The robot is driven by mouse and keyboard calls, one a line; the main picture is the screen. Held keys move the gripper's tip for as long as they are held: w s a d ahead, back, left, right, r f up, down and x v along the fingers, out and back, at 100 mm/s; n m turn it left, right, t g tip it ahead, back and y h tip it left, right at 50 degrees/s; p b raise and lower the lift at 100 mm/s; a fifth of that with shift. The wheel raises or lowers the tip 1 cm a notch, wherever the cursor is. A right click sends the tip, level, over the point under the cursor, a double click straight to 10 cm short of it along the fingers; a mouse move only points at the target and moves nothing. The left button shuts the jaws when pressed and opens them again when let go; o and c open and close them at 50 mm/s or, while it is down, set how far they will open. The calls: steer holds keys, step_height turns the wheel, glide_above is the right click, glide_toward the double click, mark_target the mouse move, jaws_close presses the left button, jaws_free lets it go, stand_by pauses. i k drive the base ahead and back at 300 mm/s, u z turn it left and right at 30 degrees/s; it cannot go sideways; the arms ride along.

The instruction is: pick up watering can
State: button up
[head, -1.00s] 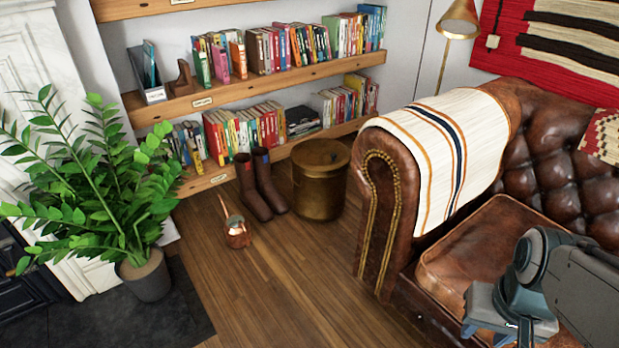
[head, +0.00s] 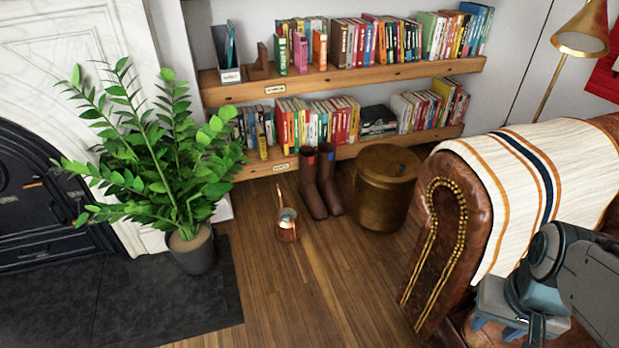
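A small copper watering can (head: 288,232) stands on the wooden floor, left of centre, with a thin spout or handle rising from it. It is between the potted plant and a pair of brown boots. My gripper (head: 508,330) is at the lower right, in front of the leather sofa and far from the can. Its fingers are only partly in view at the bottom edge, and I cannot tell whether they are open. I see nothing held in it.
Brown boots (head: 319,182) and a brass drum-shaped container (head: 385,190) stand behind and right of the can. A potted plant (head: 194,252) is at left on the dark hearth (head: 120,310). The sofa (head: 440,235) blocks the right. Wooden floor (head: 310,300) is clear in front.

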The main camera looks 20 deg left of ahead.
mark_target(286, 215)
steer(key=u, duration=1)
steer(key=i, duration=1.4)
steer(key=u, duration=0.45)
